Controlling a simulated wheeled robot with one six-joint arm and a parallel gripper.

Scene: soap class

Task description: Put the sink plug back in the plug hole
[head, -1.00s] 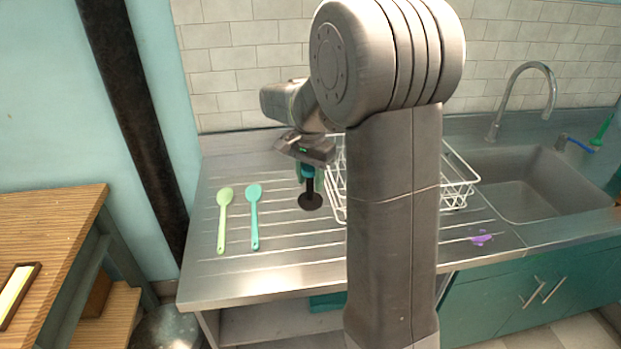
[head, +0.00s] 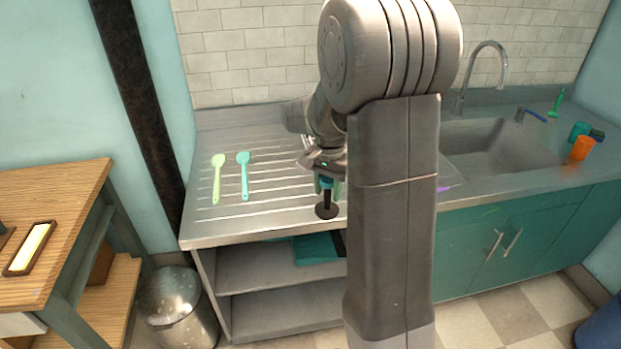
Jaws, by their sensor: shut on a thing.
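My gripper (head: 326,184) is shut on the sink plug (head: 326,210), a dark round disc with a short stem. The plug hangs below the fingers, near the front edge of the draining board, left of my arm column. The sink (head: 490,150) is a steel basin at the right of the counter, with a curved tap (head: 484,62) behind it. The plug hole is not visible; the sink's left part is hidden behind my arm.
A pale green spoon (head: 217,180) and a teal spoon (head: 244,177) lie on the ridged draining board (head: 275,215). A purple smear (head: 445,188) is left of the sink front.

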